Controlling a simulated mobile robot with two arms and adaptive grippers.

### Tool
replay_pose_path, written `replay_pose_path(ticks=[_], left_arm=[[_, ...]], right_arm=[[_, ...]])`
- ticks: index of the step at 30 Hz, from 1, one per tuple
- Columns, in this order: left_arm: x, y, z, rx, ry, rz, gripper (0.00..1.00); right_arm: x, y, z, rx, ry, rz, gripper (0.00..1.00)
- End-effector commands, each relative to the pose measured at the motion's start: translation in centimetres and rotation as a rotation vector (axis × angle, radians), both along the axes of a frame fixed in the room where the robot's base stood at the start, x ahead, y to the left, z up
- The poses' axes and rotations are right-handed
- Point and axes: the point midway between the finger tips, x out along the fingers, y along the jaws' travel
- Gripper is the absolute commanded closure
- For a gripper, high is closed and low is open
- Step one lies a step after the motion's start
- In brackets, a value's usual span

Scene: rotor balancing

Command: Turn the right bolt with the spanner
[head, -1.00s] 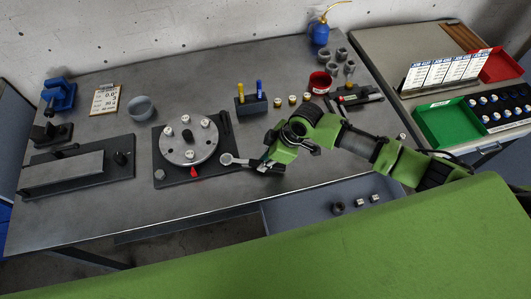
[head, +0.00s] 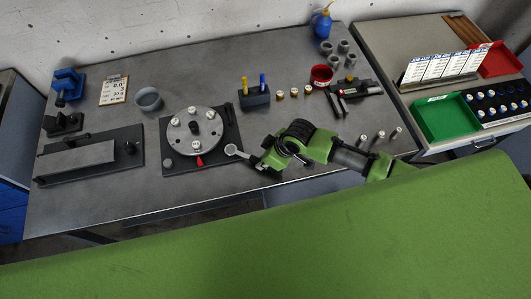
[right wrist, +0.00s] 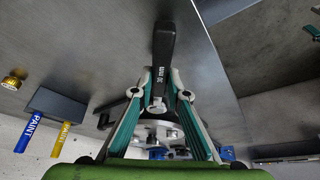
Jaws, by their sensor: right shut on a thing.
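The round grey rotor disc (head: 181,139) sits on a dark base plate (head: 226,120) and carries several pale bolts. The right bolt (head: 211,115) stands on the disc's right side. My right gripper (head: 262,163) is shut on the spanner, right of the disc above the bench. The spanner's ring end (head: 231,149) points left, by the plate's right edge and apart from the right bolt. In the right wrist view the spanner's black handle (right wrist: 163,55) lies between the green fingers (right wrist: 160,115). The ring end is hard to make out there. My left gripper is not in view.
A red pointer (head: 199,161) stands at the disc's front. A block with paint pens (head: 254,98) and a red bowl (head: 321,75) stand behind my right gripper. A grey block fixture (head: 76,161) lies at left. The bench's front edge runs close to my right arm.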

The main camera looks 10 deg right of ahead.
Motion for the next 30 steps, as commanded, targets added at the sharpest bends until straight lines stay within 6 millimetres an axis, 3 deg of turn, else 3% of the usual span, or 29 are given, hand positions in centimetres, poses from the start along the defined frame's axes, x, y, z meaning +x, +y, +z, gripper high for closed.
replay_pose_path(ticks=[2, 17, 30], left_arm=[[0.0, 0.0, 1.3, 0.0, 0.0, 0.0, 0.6], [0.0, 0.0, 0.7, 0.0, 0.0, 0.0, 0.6], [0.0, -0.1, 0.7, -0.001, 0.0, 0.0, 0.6]], right_arm=[[-0.4, 0.5, 0.6, 0.005, -0.001, -0.038, 1.0], [-1.1, 1.1, 0.1, 0.003, -0.003, -0.126, 1.0], [-2.9, 3.7, 0.2, 0.006, -0.002, -0.375, 1.0]])
